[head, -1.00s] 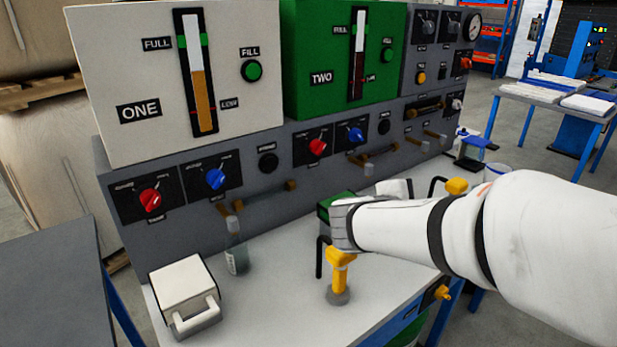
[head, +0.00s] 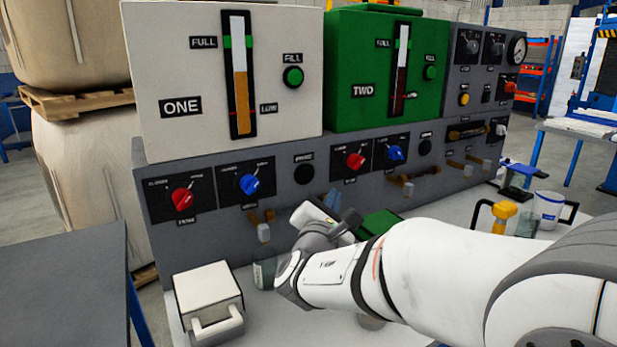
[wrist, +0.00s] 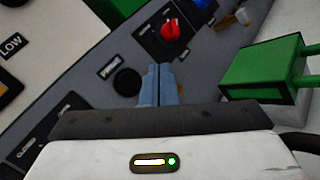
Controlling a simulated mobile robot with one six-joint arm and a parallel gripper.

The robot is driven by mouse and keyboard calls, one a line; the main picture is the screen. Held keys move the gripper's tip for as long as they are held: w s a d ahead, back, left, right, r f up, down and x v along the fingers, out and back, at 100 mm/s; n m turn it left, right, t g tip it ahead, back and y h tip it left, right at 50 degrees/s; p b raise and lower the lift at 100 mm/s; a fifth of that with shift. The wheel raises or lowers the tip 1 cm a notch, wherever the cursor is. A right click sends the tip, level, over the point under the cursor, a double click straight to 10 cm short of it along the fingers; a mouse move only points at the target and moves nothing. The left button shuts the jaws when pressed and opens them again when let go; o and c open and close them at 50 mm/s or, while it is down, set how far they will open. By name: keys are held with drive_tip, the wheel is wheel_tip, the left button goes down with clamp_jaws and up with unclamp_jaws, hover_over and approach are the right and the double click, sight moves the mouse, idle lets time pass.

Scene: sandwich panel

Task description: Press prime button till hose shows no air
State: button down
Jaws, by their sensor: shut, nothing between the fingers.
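The black round prime button (head: 304,174) of unit ONE is on the sloped grey panel, right of the blue knob. It also shows in the wrist view (wrist: 127,82) beside its label. My gripper (wrist: 157,72) is shut and empty, its fingertips just right of the button in that view; I cannot tell whether they touch the panel. In the head view the fingers are near the panel, below and right of the button. The hose (head: 284,213) under the button is a short brownish tube with end fittings, partly hidden by my gripper; its contents cannot be made out.
A second prime button (head: 425,147) belongs to unit TWO. A bottle (head: 264,270), a white lidded box (head: 208,300) and a green box (head: 379,224) stand on the bench below.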

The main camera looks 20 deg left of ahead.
sight(313, 173)
drive_tip(key=shift+w+a+p, duration=0.65)
drive_tip(key=shift+w+a, duration=0.75)
drive_tip(key=shift+a, duration=0.25)
drive_tip(key=shift+w+a+p, duration=0.65)
drive_tip(key=shift+w+a, duration=0.75)
drive_tip(key=shift+a, duration=0.25)
drive_tip(key=shift+w+a, duration=0.3)
drive_tip(key=shift+w+a+b, duration=0.25)
drive_tip(key=shift+a+b, duration=0.05)
idle(0.4)
drive_tip(key=shift+d, duration=0.1)
drive_tip(key=shift+s+d+b, duration=0.55)
drive_tip(key=shift+b, duration=0.1)
